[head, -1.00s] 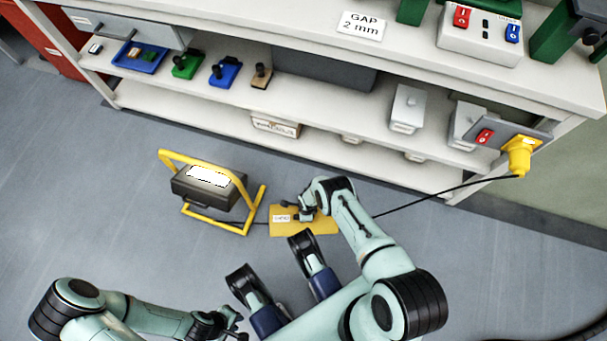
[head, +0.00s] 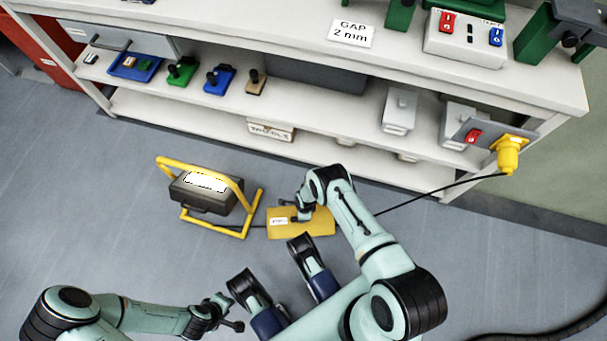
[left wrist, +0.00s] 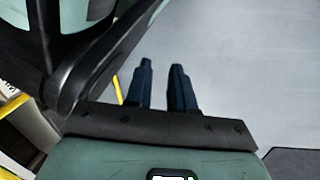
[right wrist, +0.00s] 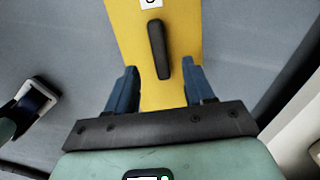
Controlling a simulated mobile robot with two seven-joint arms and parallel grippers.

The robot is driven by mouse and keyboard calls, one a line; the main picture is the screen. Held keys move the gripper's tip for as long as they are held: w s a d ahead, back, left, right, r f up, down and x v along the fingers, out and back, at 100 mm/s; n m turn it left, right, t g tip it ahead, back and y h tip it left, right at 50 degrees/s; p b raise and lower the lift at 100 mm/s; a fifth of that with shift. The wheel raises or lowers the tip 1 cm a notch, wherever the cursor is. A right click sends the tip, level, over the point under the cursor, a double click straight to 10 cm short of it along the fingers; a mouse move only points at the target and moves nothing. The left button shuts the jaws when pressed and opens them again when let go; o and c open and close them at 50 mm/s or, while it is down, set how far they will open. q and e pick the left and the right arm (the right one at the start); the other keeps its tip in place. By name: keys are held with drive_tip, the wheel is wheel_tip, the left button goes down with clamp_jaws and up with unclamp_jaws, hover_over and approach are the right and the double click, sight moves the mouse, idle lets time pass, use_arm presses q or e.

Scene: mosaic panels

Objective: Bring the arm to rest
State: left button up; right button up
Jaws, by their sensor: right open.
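My left gripper (head: 231,312) is low in the head view, over bare floor and apart from other objects. In the left wrist view its two blue fingers (left wrist: 162,85) stand a narrow gap apart with only grey floor between them. My right gripper (head: 298,206) is over the yellow panel (head: 320,225) on the floor. In the right wrist view its fingers (right wrist: 159,80) are wide apart, and the panel's dark handle (right wrist: 158,48) shows between them without visible contact. How high the fingers are above the panel I cannot tell.
A work lamp in a yellow frame (head: 204,192) stands left of the panel. A black cable (head: 440,192) runs from it past the panel to a yellow plug (head: 508,155). A white shelf bench (head: 330,135) spans the back. The floor at left is clear.

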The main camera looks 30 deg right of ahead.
use_arm(q)
drive_tip(key=w+d+r+t+p, duration=0.1)
drive_tip(key=w+r+t+p, duration=0.1)
drive_tip(key=w+r, duration=0.4)
drive_tip(key=shift+w+p, duration=0.3)
drive_tip(key=shift+p, duration=0.1)
use_arm(e)
wheel_tip(320, 180, up, 8)
drive_tip(key=shift+s+d, duration=0.2)
drive_tip(key=shift+d, duration=0.1)
use_arm(q)
drive_tip(key=shift+f, duration=0.1)
